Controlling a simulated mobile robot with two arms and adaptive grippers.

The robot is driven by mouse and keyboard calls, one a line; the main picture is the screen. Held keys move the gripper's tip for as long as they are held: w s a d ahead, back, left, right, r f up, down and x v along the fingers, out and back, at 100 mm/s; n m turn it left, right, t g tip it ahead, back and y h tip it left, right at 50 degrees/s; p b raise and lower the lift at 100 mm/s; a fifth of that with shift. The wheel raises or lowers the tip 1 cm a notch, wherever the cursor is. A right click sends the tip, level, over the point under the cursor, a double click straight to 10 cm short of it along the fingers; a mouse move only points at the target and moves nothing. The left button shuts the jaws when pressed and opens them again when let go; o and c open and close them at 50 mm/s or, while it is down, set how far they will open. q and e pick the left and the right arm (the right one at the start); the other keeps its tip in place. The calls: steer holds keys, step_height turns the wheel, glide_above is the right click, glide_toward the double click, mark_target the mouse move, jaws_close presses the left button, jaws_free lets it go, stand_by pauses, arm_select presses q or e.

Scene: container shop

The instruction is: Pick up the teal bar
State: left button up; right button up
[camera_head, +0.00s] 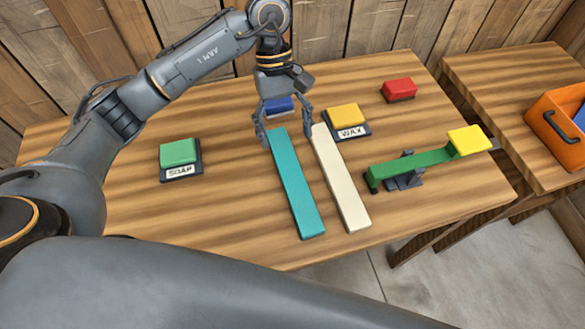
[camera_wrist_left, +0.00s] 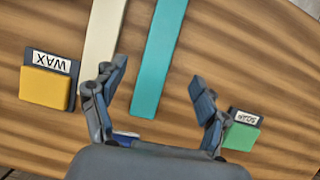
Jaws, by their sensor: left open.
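The teal bar (camera_head: 296,190) lies flat on the wooden table, pointing toward me. My left gripper (camera_head: 284,124) is open and empty over the far end of the teal bar. In the left wrist view the teal bar (camera_wrist_left: 160,55) runs between the two spread fingers of the left gripper (camera_wrist_left: 158,77). Whether the fingertips are above the tabletop or level with the bar is hard to tell. One finger appears close to the far end of the cream bar. My right gripper is not in view.
The cream bar (camera_head: 341,180) lies just right of the teal bar. A green SOAP block (camera_head: 179,152), yellow WAX block (camera_head: 347,115), blue block (camera_head: 279,105) and red block (camera_head: 399,88) stand around. A green lever (camera_head: 410,163) with a yellow block (camera_head: 468,139) and an orange crate (camera_head: 548,128) are right.

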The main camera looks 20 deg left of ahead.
mark_target(292, 175)
arm_select(q)
steer(key=x, duration=0.4)
steer(key=shift+s+d+f+p, duration=0.15)
steer(key=shift+f+p, duration=0.3)
steer(key=p+x, duration=0.1)
steer(key=x, duration=0.3)
steer(key=shift+s+d+f+p, duration=0.1)
steer(key=shift+s+p, duration=0.1)
steer(key=shift+p, duration=0.1)
steer(key=shift+f, duration=0.25)
steer(key=c, duration=1.3)
steer(key=shift+c, duration=0.6)
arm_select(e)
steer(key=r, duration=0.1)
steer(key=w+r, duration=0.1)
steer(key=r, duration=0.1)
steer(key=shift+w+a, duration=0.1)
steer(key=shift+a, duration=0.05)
arm_select(q)
steer(key=shift+r, duration=0.1)
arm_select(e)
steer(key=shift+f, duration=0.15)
